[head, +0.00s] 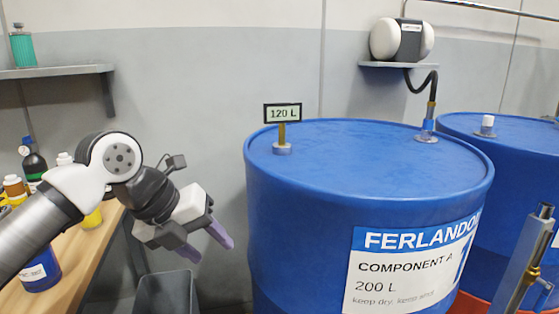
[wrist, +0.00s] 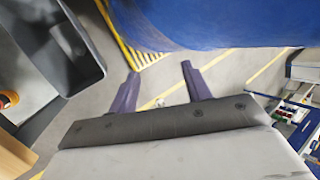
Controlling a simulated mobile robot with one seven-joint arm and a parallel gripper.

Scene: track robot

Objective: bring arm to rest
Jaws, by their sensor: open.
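My gripper (head: 208,243) hangs at the end of my arm, left of the large blue drum (head: 290,200) in the head view. Its two purple fingers are apart and nothing is between them. In the wrist view my gripper (wrist: 158,82) points down toward the grey floor. The blue drum's side (wrist: 230,22) fills the top right there. The gripper appears clear of the drum, though the exact gap cannot be told.
A wooden bench (head: 88,252) with several bottles stands at the left. A grey bin (head: 165,292) is below my gripper. A shelf (head: 50,71) juts from the wall above. A second blue drum (head: 480,165) stands at the right, near a metal pump tube (head: 525,255).

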